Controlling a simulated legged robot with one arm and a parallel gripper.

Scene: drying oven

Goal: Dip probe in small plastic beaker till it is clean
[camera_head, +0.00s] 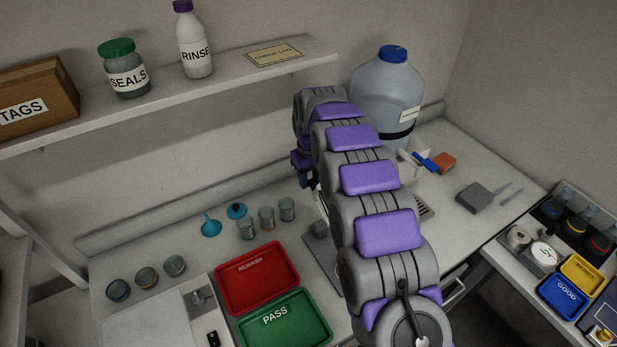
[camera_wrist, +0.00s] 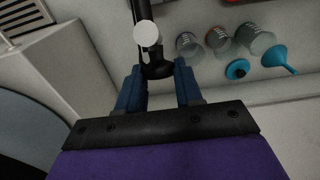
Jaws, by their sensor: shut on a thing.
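My gripper (camera_wrist: 159,72) shows in the wrist view with its blue fingers on either side of a black rod-like piece (camera_wrist: 157,62). A pale round knob (camera_wrist: 147,35) sits in front of this piece. I cannot tell whether the piece is the probe. I cannot tell which vessel is the small plastic beaker. No dirt on a probe can be made out.
A red REWASH tray (camera_head: 257,262) and green PASS tray (camera_head: 306,333) lie left of my arm. A large capped bottle (camera_head: 388,85) stands behind it. The shelf (camera_head: 230,72) overhangs the bench's back.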

